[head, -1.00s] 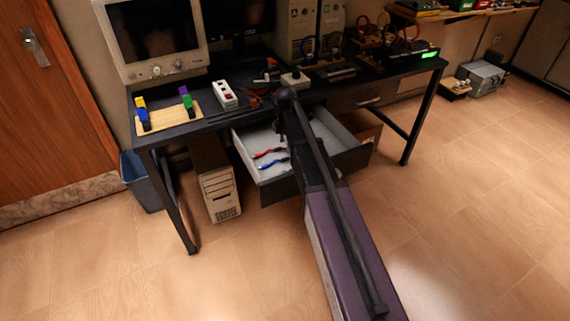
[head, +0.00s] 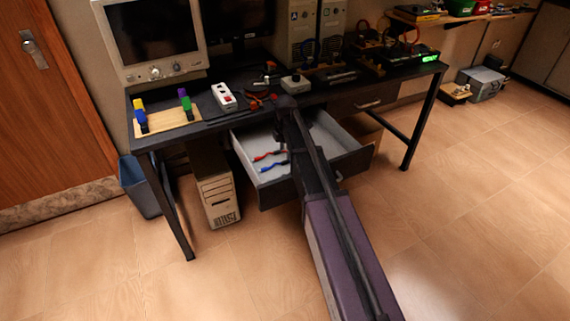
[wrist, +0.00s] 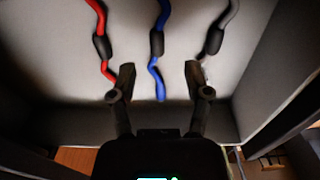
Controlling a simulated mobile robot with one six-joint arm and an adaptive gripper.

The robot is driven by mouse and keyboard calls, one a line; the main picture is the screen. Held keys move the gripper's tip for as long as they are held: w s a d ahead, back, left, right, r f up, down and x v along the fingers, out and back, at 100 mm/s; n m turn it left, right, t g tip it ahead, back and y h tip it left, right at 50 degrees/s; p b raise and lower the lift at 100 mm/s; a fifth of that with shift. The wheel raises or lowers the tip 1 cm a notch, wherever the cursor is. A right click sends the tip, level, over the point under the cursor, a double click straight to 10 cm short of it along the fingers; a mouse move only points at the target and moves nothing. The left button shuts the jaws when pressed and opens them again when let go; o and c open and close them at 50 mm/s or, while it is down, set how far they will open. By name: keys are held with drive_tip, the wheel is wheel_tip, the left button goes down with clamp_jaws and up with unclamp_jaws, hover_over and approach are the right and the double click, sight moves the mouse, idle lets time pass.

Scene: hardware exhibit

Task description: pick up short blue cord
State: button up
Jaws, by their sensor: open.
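The short blue cord (wrist: 162,14) lies in the open drawer (head: 262,192), with a black sleeve around its middle. In the wrist view its near end lies between the fingertips of my gripper (wrist: 158,78), which is open and empty. The fingers stand on both sides of the cord, and I cannot tell how high above it they are. In the head view the blue cord (head: 272,165) shows left of my arm, and the arm hides the gripper.
A red cord (wrist: 97,12) lies left of the blue one and a grey cord (wrist: 232,12) right of it, near my right finger. The drawer walls (wrist: 255,75) stand close around. The desk (head: 215,119) is above the drawer's back.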

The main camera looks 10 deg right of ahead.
sight(285, 161)
drive_tip(key=shift+w+f+b, duration=0.15)
drive_tip(key=shift+f+b, duration=2.05)
drive_tip(key=shift+f, duration=0.2)
clamp_jaws()
